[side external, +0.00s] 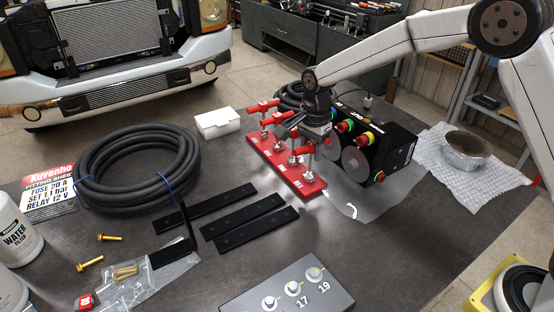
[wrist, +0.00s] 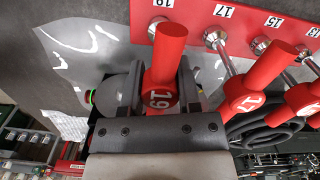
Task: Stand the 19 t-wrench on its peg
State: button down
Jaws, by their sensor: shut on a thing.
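The 19 t-wrench (wrist: 162,62) has a red cross-handle and a cap marked 19 in the wrist view. My gripper (wrist: 158,86) is shut on it, one dark finger on each side. In the side view my gripper (side external: 314,128) is above the near end of the red rack (side external: 292,177). The wrench's metal foot (wrist: 160,28) shows over the rack; I cannot tell whether it is seated or lifted. A grey block (side external: 255,296) at the front carries upright metal pegs; the one beside the 19 label (side external: 315,273) is bare.
Other red-handled wrenches (wrist: 250,90) stand on the rack close beside my gripper. A black box with coloured buttons (side external: 375,150) stands just right of the rack. Black bars (side external: 248,222) lie left of it. The table between rack and grey block is largely clear.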

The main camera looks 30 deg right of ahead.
jog(key=shift+c, duration=1.2)
grip_release()
jog(key=shift+f, duration=0.1)
jog(key=shift+r, duration=3.55)
jog(key=shift+s, duration=0.1)
jog(key=shift+s+d+f+n, duration=0.15)
jog(key=shift+s+d+n, duration=0.15)
jog(key=shift+s+n, duration=0.15)
jog(key=s+d+f+n+t, duration=0.1)
jog(key=s+d+f+n, duration=0.1)
jog(key=s+n, duration=0.2)
jog(key=s+d+f+n, duration=0.2)
jog(key=s+n, duration=0.3)
jog(key=s, duration=0.5)
jog(key=s+d+f+n+t, duration=0.1)
jog(key=s+d+f+n, duration=0.1)
jog(key=s+n, duration=0.3)
jog(key=shift+s+d+f+t, duration=0.3)
jog(key=shift+s+f, duration=0.15)
jog(key=shift+s, duration=0.7)
